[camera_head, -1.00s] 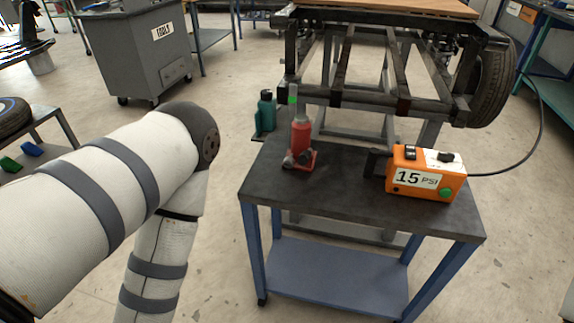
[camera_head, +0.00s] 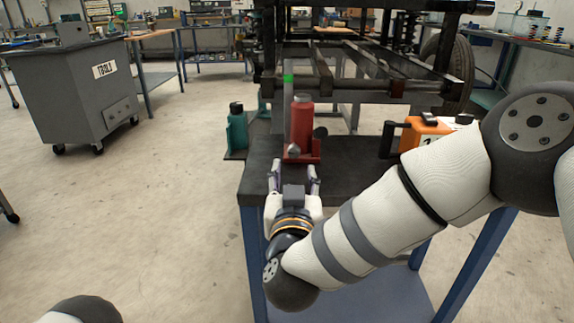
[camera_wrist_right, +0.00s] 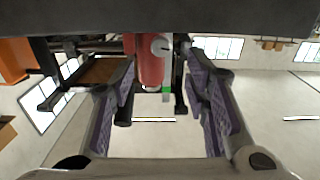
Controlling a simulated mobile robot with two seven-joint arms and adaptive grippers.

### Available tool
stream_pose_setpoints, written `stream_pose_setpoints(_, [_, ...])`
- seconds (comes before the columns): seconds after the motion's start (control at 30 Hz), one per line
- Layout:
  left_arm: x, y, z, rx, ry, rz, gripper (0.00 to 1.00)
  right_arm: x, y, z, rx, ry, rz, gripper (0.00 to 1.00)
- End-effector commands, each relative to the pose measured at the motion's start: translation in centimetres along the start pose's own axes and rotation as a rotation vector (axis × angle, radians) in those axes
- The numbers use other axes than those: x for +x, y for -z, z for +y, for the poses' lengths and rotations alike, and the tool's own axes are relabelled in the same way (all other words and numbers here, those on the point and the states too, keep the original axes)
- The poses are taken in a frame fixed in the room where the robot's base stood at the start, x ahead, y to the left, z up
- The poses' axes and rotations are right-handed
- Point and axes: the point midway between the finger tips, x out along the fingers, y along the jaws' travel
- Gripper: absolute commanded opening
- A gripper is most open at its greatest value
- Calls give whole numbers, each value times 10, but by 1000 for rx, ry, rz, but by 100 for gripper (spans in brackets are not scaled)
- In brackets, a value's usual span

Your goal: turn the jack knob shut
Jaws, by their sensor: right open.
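A red bottle jack (camera_head: 302,130) stands upright on the dark cart top (camera_head: 370,160), near its back left. A small grey round knob (camera_head: 293,151) sits low on its front, and a dark round part (camera_head: 320,132) is at its right side. My right gripper (camera_head: 294,174) is open and empty just in front of the jack, pointing at the grey knob. In the right wrist view, the jack (camera_wrist_right: 149,68) appears upside down beyond the two open fingers (camera_wrist_right: 160,85). The knob (camera_wrist_right: 160,44) shows there between them, apart from both. My left gripper is out of view.
An orange box (camera_head: 425,133) with a dark handle stands right of the jack, partly behind my right arm. A dark green bottle (camera_head: 237,130) is left of the jack. A dark metal frame (camera_head: 350,82) stands behind the cart. Open floor lies to the left.

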Motion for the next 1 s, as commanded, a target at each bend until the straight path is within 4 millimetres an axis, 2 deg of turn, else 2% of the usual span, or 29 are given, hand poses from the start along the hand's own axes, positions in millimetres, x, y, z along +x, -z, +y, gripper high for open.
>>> stream_pose_setpoints(0.1, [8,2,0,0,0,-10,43,31,-4,1,1,-2,-1,43])
stream_pose_setpoints(0.3, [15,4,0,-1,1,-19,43,66,-5,0,1,0,-4,43])
stream_pose_setpoints(0.43, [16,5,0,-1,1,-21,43,75,-3,0,0,2,-4,43])
stream_pose_setpoints(0.67, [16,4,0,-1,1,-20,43,76,-2,0,-1,3,-4,43])
stream_pose_setpoints(0.8, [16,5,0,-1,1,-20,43,75,-2,0,-1,3,-4,11])
stream_pose_setpoints(0.87, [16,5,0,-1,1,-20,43,75,-2,0,-1,3,-4,0])
stream_pose_setpoints(1.0, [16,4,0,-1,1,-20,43,75,-2,0,0,3,-4,0])
